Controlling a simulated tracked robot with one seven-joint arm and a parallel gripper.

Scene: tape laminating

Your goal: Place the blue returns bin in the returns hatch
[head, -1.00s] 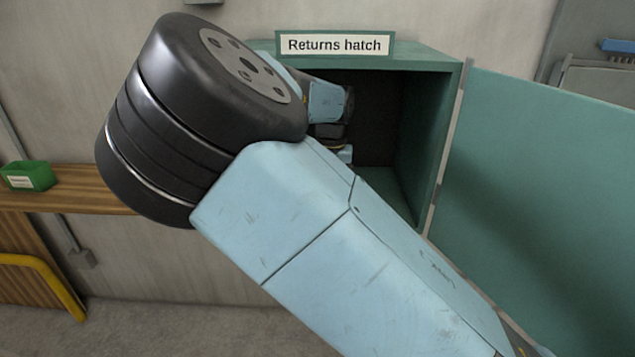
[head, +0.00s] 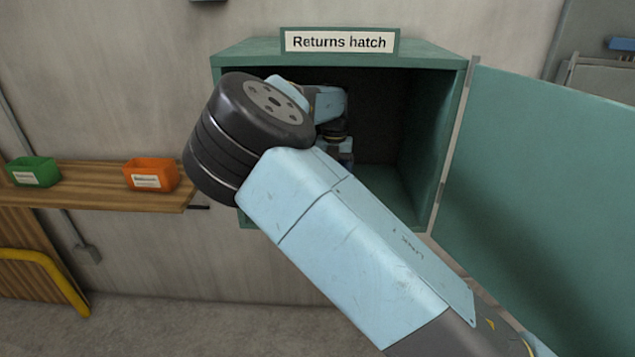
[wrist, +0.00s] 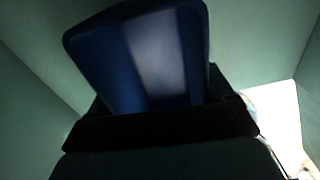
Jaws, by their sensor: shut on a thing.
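The returns hatch (head: 450,150) is a green box on the wall under a "Returns hatch" sign (head: 340,41). Its door stands open to the right.
The open hatch door (head: 545,180) fills the right side. A wooden shelf (head: 90,195) at the left bears a green bin (head: 33,172) and an orange bin (head: 150,174). A yellow rail (head: 45,272) stands below it. The right part of the hatch interior looks empty.

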